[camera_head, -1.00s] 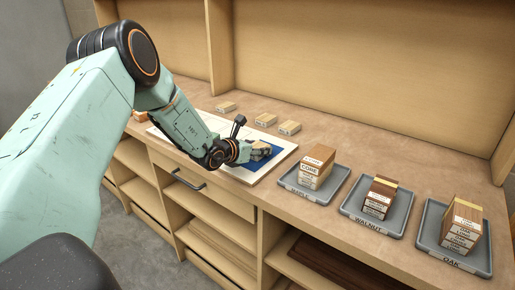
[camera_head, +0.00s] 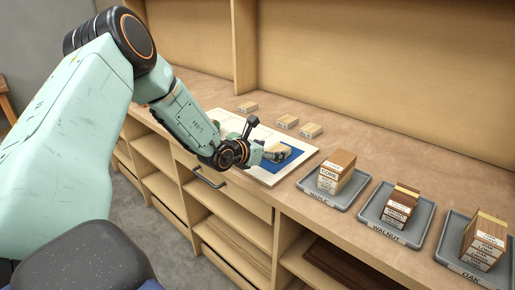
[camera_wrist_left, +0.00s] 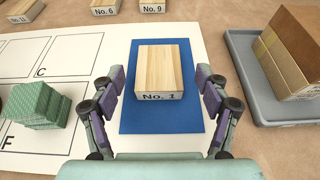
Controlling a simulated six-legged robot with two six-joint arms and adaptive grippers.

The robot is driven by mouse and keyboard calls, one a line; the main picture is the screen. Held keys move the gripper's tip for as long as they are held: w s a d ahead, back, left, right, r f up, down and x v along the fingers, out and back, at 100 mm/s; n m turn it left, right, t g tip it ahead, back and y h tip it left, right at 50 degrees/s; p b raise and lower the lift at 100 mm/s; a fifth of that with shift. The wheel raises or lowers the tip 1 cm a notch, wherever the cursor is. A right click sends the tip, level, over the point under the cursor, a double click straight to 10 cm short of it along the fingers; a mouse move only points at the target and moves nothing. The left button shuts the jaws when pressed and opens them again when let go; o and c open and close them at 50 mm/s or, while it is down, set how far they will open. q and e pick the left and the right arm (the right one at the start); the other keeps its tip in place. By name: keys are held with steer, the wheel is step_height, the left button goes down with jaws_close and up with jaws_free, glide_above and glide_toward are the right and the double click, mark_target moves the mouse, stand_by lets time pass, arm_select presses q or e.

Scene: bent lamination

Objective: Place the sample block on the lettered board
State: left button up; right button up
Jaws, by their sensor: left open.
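The sample block (camera_wrist_left: 158,70), pale striped wood marked "No. 1", lies on a blue mat (camera_wrist_left: 195,115) on the white board. It also shows in the head view (camera_head: 281,151), partly hidden by my gripper. My left gripper (camera_wrist_left: 158,88) is open, with one finger on each side of the block and visible gaps between. It shows in the head view (camera_head: 273,155) too. The lettered board (camera_wrist_left: 62,142) has outlined cells; C and F are readable. A green patterned stack (camera_wrist_left: 36,105) stands in the F cell. My right gripper is not in view.
Grey trays labelled Walnut (camera_head: 373,228) and Oak (camera_head: 447,256) and another grey tray (camera_head: 313,184) hold block stacks to the right. Several loose wooden blocks (camera_head: 287,121) lie behind the board. Open shelves (camera_head: 215,210) are below the worktop.

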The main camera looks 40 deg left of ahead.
arm_select(q)
steer(key=p+v, duration=0.2)
steer(key=v, duration=0.3)
steer(key=shift+s+r, duration=0.2)
steer(key=shift+r, duration=0.05)
steer(key=shift+s+r+p, duration=0.25)
steer(key=shift+s+p, duration=0.3)
steer(key=shift+s, duration=0.05)
steer(key=shift+s+r, duration=0.1)
steer(key=shift+s, duration=0.4)
steer(key=shift+w, duration=0.1)
steer(key=shift+c, duration=0.3)
